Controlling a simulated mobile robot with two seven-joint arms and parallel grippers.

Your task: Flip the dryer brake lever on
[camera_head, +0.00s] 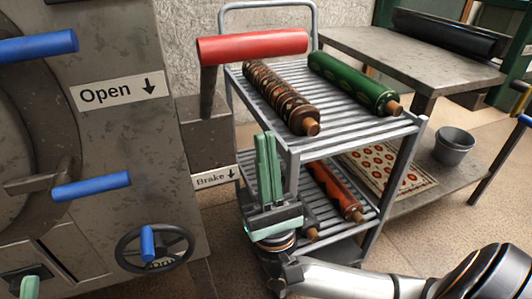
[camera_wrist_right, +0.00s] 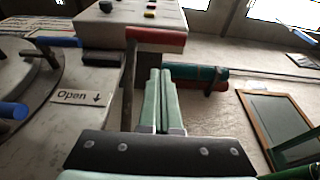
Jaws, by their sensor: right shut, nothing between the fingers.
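The dryer brake lever has a red handle (camera_head: 252,46) on a dark arm that stands up from a metal box. The label "Brake" with a down arrow (camera_head: 215,177) is on that box. My right gripper (camera_head: 265,137) is shut and empty, fingers pointing up, below the red handle in the head view. In the right wrist view the closed fingers (camera_wrist_right: 160,72) point toward the red handle (camera_wrist_right: 157,39), just right of the lever's dark arm. I see no clear contact. A green tip of my left gripper (camera_head: 30,287) shows at the lower left; its jaws are mostly hidden.
The dryer front has an "Open" label (camera_head: 120,92), blue handles and a handwheel (camera_head: 154,248). A grey cart (camera_head: 290,150) with rolled rugs stands behind my right gripper. A metal table (camera_head: 385,50) and a bucket (camera_head: 454,146) are at right.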

